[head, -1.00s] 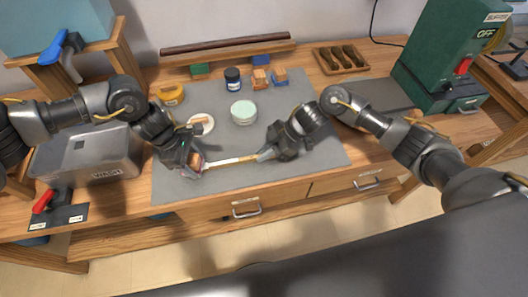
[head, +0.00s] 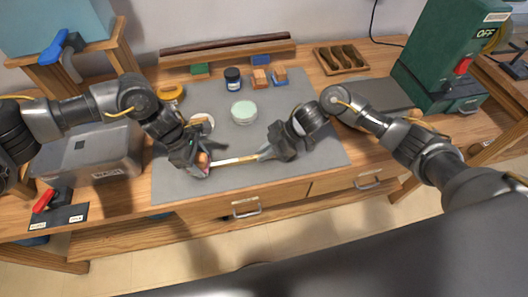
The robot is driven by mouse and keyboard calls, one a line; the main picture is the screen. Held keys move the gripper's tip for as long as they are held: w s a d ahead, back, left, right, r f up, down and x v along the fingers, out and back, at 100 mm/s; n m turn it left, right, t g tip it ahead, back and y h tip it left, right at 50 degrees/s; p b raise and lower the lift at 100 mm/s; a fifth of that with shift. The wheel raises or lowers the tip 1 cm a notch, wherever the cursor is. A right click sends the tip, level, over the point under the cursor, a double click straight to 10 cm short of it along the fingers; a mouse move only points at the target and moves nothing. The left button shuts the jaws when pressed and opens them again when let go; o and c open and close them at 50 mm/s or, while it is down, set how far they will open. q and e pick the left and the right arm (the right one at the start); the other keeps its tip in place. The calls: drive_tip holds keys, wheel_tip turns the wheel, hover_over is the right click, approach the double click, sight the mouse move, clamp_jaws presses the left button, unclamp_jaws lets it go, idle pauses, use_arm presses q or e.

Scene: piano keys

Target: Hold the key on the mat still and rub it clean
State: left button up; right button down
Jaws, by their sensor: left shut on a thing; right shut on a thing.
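The key (head: 235,160) is a long, thin, pale wooden bar lying across the front of the grey mat (head: 300,180). My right gripper (head: 264,153) is shut on its right end. My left gripper (head: 203,170) is at the key's left end, shut on a small brownish-orange thing with a pale edge, partly hidden by the fingers. It appears to touch the key's left end; I cannot tell whether it presses on it. The key's left tip is hidden by the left gripper.
On the mat are a mint-green round tub (head: 243,112), a dark jar (head: 232,78), a yellow tin (head: 171,94) and small blocks (head: 260,80). A grey box (head: 95,155) stands left; a green machine (head: 440,60) stands right, marked OFF.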

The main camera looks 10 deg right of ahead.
use_arm(q)
drive_tip(key=shift+d, duration=0.15)
use_arm(e)
drive_tip(key=shift+a, duration=0.1)
use_arm(q)
drive_tip(key=shift+d, duration=1.1)
drive_tip(key=shift+a+r, duration=0.1)
drive_tip(key=shift+a, duration=1.25)
drive_tip(key=shift+a, duration=1.25)
drive_tip(key=shift+d, duration=0.2)
